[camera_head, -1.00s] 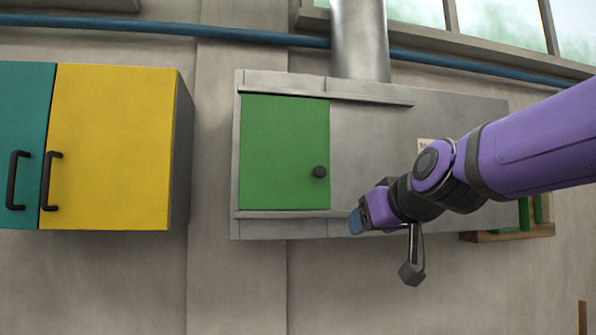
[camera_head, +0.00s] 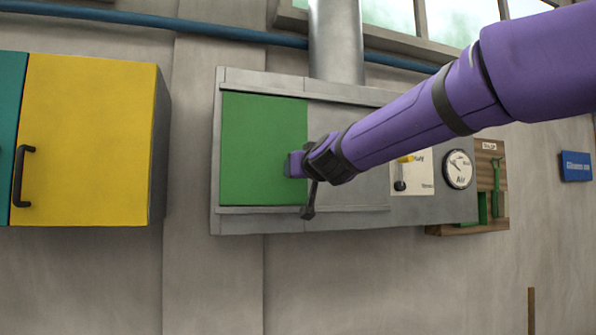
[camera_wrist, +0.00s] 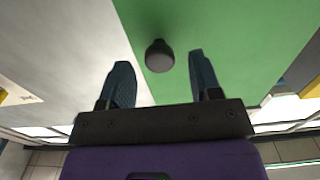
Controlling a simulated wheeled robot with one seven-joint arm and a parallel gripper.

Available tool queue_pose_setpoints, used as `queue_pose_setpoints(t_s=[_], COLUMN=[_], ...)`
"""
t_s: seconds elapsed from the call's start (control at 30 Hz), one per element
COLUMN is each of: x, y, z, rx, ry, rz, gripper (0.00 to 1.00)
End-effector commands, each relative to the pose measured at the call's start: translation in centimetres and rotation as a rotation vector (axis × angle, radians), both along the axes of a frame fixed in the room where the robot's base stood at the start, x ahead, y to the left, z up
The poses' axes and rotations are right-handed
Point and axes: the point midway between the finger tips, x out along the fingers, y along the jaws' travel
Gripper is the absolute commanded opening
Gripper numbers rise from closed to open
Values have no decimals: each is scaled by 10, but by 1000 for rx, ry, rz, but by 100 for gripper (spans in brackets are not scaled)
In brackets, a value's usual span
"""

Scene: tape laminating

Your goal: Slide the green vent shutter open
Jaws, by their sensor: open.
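The green vent shutter (camera_head: 255,150) is a flat panel at the left end of a grey metal housing (camera_head: 345,200), between an upper and a lower rail. Its dark round knob (camera_wrist: 159,56) shows in the wrist view, just ahead of my gripper and roughly between the lines of its two fingers. In the head view my gripper (camera_head: 292,164) is in front of the shutter's right edge and hides the knob. In the wrist view my gripper (camera_wrist: 163,82) has its blue fingers spread apart with nothing between them.
A yellow cabinet (camera_head: 85,140) with a black handle is on the wall to the left. A switch plate (camera_head: 412,175) and a gauge (camera_head: 458,169) are on the housing's right part. A wooden rack (camera_head: 487,195) with green tools hangs farther right.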

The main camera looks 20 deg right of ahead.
Motion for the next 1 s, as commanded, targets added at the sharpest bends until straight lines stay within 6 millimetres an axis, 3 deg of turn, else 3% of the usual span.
queue_pose_setpoints(t_s=[0.23,0.63,0.87,0.9,1.0], x=[26,31,31,31,31], y=[0,0,0,0,0], z=[0,0,0,0,0], rx=[-1,-1,-1,-1,-1], ry=[1,1,1,1,1], rz=[1,0,0,0,0], gripper=[58,58,5,0,0])
